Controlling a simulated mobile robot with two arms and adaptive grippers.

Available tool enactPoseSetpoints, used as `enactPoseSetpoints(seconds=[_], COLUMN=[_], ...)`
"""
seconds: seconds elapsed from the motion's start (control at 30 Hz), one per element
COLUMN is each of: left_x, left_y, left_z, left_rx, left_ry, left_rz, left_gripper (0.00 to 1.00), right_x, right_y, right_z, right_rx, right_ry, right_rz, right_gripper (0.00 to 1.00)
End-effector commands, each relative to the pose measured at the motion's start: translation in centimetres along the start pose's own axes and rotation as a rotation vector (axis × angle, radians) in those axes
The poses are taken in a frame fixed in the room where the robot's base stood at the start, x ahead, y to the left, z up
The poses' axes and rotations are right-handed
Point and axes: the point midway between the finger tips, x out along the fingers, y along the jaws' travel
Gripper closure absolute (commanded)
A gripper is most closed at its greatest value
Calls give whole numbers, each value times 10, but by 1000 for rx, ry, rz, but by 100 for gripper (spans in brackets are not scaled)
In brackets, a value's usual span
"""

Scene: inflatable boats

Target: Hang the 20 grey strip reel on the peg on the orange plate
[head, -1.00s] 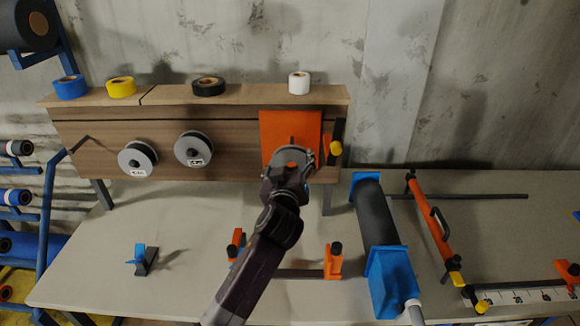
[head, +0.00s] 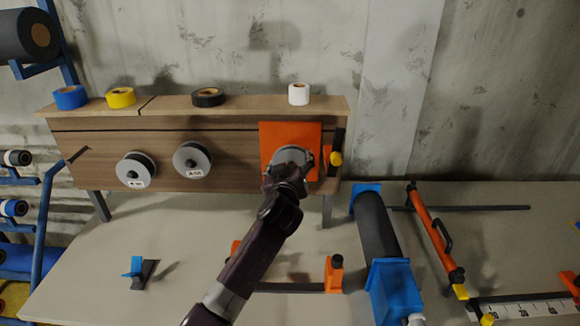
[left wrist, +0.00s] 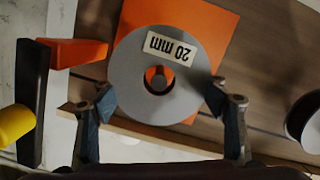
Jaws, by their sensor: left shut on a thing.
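The grey strip reel labelled 20 mm (left wrist: 190,75) is held in my left gripper (head: 290,168), whose two fingers grip its sides in the left wrist view (left wrist: 160,98). Its label is upside down there. The reel also shows in the head view (head: 291,154), in front of the orange plate (head: 288,133) on the wooden board. The plate shows behind the reel in the wrist view (left wrist: 215,25). Orange and a dark round shape show through the reel's centre hole. I cannot tell whether the peg is inside the hole. My right gripper is out of view.
Two other grey reels (head: 135,170) (head: 192,159) hang on the board to the left. Tape rolls stand on the board's top ledge (head: 240,102). An orange and black tool with a yellow knob (head: 336,159) is close beside the plate on the right. The wall above is clear.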

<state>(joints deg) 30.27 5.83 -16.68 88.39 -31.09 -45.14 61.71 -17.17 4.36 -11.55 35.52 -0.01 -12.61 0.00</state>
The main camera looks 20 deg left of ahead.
Motion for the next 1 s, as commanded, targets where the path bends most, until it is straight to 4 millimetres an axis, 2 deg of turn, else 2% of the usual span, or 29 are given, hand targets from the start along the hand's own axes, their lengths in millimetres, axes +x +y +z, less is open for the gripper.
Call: enactPoseSetpoints(seconds=[0.47,1.0], left_x=[26,28], left_y=[-2,-2], left_z=[1,0], left_rx=[-1,0], left_ry=[3,3], left_rz=[1,1], left_gripper=[63,63], right_x=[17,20], right_y=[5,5], right_z=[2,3], right_rx=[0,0], right_ry=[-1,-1], right_rz=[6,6], right_gripper=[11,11])
